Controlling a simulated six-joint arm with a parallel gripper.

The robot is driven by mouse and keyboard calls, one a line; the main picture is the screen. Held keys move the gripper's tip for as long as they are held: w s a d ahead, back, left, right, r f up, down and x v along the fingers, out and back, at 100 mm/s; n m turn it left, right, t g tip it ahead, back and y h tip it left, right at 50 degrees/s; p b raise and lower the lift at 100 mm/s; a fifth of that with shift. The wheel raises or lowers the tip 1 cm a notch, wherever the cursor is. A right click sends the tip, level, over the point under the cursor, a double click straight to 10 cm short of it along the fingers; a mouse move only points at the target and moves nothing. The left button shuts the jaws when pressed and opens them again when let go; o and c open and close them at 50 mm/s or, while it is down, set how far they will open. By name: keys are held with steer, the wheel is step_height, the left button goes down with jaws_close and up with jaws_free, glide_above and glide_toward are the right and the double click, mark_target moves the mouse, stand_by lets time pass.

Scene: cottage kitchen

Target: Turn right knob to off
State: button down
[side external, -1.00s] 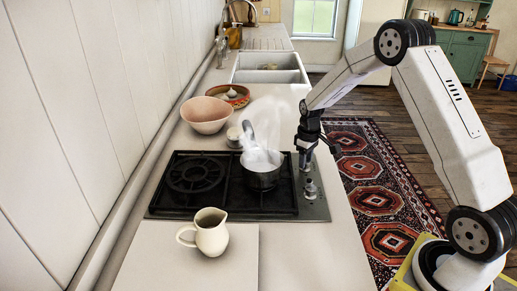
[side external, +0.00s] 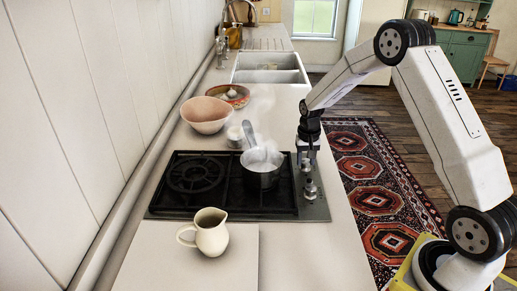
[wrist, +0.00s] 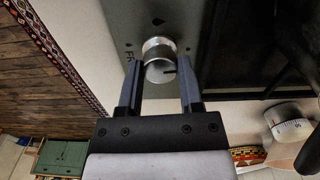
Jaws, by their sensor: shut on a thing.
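The stove's right knob (wrist: 160,56) is a silver cylinder with a dark pointer line, on the grey control strip along the hob's right edge. My gripper (wrist: 160,88) has one finger on each side of it and is shut on it. In the side external view my gripper (side external: 306,158) points down onto the far knob, which it mostly hides. The nearer knob (side external: 310,189) stands free beside it.
A cream jug (side external: 211,236) stands at the near side of the hob. A pink bowl (side external: 205,117), a patterned bowl (side external: 238,97) and a small round timer (side external: 234,134) stand beyond it. A strip of bare counter (side external: 342,222) runs right of the knobs.

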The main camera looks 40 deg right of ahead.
mark_target(306, 161)
stand_by(0.3)
steer(key=shift+c, duration=1.3)
jaws_free()
steer(key=shift+r, duration=0.1)
steer(key=shift+r, duration=3.85)
steer(key=s+a+n+t, duration=0.2)
steer(key=s+a+n, duration=0.6)
steer(key=s+a, duration=0.9)
steer(key=shift+s+a+f+t, duration=0.15)
steer(key=shift+s+t, duration=0.15)
steer(key=shift+s, duration=0.15)
